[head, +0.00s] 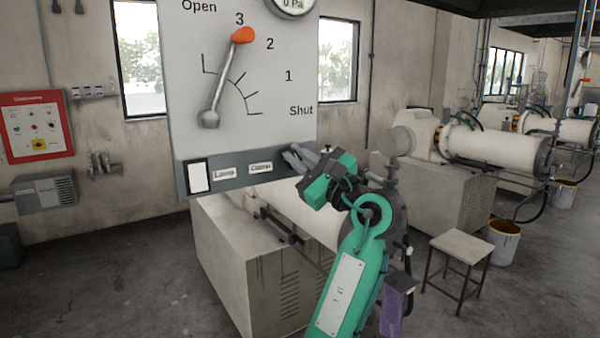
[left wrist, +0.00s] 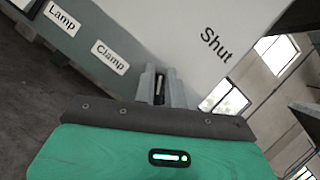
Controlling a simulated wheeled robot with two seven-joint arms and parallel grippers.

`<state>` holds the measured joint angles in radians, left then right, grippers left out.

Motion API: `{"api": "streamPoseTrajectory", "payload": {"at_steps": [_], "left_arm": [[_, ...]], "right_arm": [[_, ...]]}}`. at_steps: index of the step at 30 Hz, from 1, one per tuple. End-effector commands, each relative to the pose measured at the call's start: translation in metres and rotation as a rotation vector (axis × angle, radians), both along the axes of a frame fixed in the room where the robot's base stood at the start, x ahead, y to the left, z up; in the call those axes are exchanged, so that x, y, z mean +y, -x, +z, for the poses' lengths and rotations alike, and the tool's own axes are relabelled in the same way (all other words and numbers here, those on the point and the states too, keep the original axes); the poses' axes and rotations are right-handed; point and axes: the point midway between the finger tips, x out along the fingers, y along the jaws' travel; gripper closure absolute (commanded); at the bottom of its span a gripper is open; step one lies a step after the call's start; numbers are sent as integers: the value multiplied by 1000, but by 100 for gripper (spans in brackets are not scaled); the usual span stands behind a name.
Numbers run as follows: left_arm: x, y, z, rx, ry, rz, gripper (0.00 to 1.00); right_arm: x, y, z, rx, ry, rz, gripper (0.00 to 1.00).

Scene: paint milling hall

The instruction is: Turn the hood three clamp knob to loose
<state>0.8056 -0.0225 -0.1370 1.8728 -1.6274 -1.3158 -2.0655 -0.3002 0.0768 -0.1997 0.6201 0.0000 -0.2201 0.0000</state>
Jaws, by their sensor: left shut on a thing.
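The hood control panel (head: 252,85) hangs in front of me. Its grey lower strip (head: 228,174) carries a "Lamp" label and a "Clamp" label (head: 261,168), which also shows in the left wrist view (left wrist: 110,57). My left gripper (head: 294,157) is at the strip's right end, just right of the "Clamp" label. Its fingers (left wrist: 161,88) are shut on the clamp knob, which they hide almost wholly. I cannot tell which way the knob is turned. My right gripper is not in view.
An orange-tipped lever (head: 242,35) on the panel points to 3, above the strip. A white switch plate (head: 199,176) is at the strip's left end. A milling machine (head: 235,255) stands below the panel. A stool (head: 460,246) and a bucket (head: 502,243) stand right. Floor at left is clear.

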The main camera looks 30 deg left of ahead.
Motion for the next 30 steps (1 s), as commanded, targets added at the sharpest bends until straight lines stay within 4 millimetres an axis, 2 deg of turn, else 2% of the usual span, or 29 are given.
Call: {"api": "streamPoseTrajectory", "payload": {"at_steps": [1,12,21,30], "left_arm": [[0,-2,-13,-30,29,0,100],[2,2,-15,-356,163,0,100],[2,3,-17,-613,270,-1,100],[2,5,-18,-817,353,1,100]], "right_arm": [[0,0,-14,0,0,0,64],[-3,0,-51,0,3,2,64],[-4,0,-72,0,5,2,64],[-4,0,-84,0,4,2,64]]}}
